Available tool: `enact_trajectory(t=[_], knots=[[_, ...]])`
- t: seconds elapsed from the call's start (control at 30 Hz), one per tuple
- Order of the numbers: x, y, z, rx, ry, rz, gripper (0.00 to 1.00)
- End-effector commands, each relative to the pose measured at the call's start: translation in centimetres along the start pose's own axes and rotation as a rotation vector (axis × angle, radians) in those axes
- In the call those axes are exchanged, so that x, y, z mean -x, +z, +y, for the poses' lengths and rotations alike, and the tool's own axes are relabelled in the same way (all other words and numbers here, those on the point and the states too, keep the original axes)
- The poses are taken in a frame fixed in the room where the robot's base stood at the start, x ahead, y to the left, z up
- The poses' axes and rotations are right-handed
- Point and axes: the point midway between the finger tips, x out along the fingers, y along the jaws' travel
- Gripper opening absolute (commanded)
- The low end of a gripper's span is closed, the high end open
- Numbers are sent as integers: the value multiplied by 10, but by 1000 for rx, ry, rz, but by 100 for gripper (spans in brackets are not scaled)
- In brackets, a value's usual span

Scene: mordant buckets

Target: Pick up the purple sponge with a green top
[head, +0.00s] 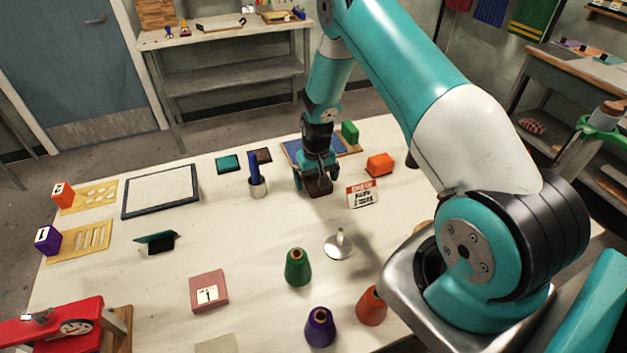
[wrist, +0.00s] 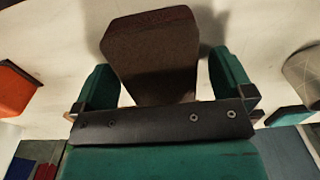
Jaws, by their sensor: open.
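I see no block that is clearly purple with a green top. A flat teal-green-topped block (head: 228,163) lies at the back of the table; its side colour is too small to tell. A dark maroon-topped block (head: 262,155) lies right of it. My gripper (head: 316,179) is open and points down at the back middle of the table. A dark brown block (head: 319,188) is at its fingers. In the wrist view this brown block (wrist: 152,55) shows between the two green fingers, with a gap on each side.
Coloured cones, including a green one (head: 298,268), stand in front.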

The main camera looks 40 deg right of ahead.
Motion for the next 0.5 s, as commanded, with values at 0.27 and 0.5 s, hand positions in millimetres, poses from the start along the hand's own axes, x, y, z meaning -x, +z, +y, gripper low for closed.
enact_trajectory(t=[0.27, 0.5], knots=[[0, 0, 0, 1, 0, 0, 53], [0, 0, 0, 1, 0, 0, 43]])
